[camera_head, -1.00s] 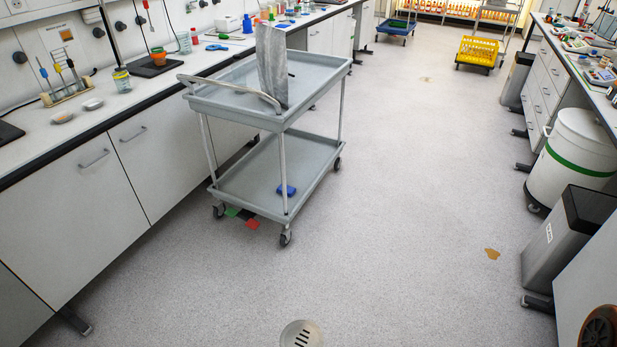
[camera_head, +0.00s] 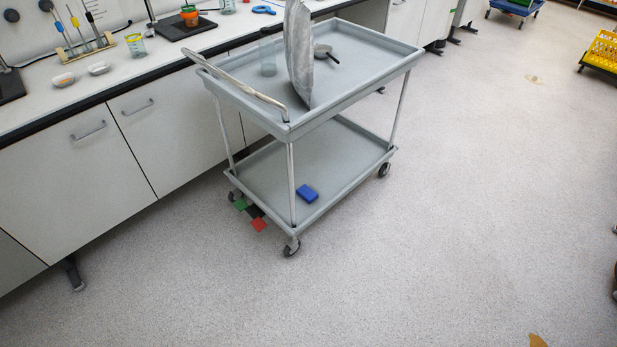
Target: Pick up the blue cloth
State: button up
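A small blue folded item (camera_head: 307,193), which looks like the blue cloth, lies on the lower shelf of the grey cart (camera_head: 340,178), near its front edge and close to a front leg. Nothing covers it. My gripper is not in view.
On the cart's top tray stand a grey bag-like sheet (camera_head: 299,52), a clear cylinder (camera_head: 267,56) and a small grey pan (camera_head: 323,51). A lab bench (camera_head: 70,130) runs along the left.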

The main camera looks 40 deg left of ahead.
aim_at(308, 195)
jog(key=u, duration=0.6)
jog(key=i, duration=1.1)
jog(key=u, duration=1.75)
jog(key=i, duration=0.65)
jog(key=u, duration=0.5)
